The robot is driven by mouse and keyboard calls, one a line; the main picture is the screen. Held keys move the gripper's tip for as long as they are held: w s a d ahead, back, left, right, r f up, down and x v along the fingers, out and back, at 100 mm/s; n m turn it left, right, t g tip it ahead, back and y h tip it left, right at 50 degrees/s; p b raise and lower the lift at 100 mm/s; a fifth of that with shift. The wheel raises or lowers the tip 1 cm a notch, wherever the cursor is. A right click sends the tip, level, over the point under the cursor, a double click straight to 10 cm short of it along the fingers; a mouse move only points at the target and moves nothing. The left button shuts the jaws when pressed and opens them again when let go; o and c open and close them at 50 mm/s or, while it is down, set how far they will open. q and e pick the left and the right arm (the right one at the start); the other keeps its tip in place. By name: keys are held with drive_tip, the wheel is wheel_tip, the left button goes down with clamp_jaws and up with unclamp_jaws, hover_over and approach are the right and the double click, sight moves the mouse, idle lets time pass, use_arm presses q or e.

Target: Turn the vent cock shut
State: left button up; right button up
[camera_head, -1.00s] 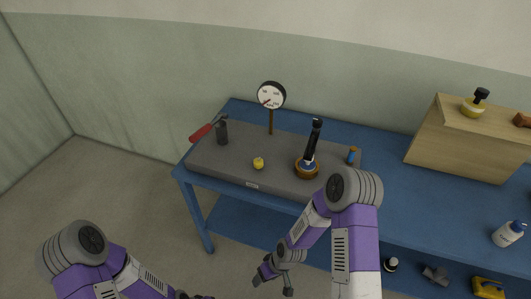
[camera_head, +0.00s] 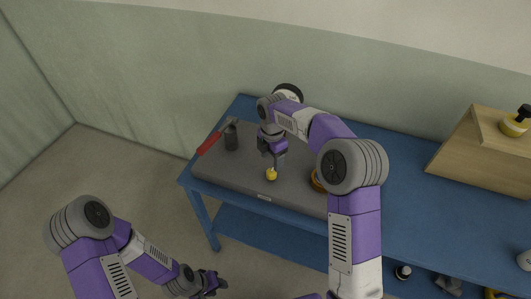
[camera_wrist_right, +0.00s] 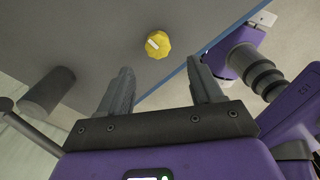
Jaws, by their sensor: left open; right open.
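A yellow knob (camera_head: 271,175) sits on the grey panel (camera_head: 225,171) on the blue table. No readable label marks it as the vent cock. In the right wrist view the knob (camera_wrist_right: 157,44) is scalloped with a pale pointer bar, beyond and between the fingertips. My right gripper (camera_head: 277,161) is open and empty, just above the knob and apart from it. Its two fingers show in the wrist view (camera_wrist_right: 162,82). A dark cylinder (camera_head: 231,137) with a red-handled lever (camera_head: 209,143) stands to the left. My left gripper (camera_head: 219,284) is open and empty, low in front of the table.
A round gauge (camera_head: 289,92) behind the panel is partly hidden by my right arm. A brass-coloured ring base (camera_head: 317,181) shows beside that arm; its upper part is hidden. A wooden box (camera_head: 485,154) stands at the right. The blue table (camera_head: 420,212) right of my arm is clear.

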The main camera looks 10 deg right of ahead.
sight(271, 172)
drive_tip(key=shift+w, duration=0.3)
drive_tip(key=shift+f, duration=0.35)
drive_tip(key=f, duration=0.1)
drive_tip(key=f+b, duration=0.1)
drive_tip(key=f, duration=0.3)
drive_tip(key=shift+s, duration=0.3)
drive_tip(key=shift+f, duration=0.7)
use_arm(q)
drive_tip(key=shift+w+f, duration=0.1)
drive_tip(key=shift+f, duration=0.45)
use_arm(e)
drive_tip(key=shift+w, duration=0.1)
drive_tip(key=c, duration=1)
drive_tip(key=shift+c, duration=0.2)
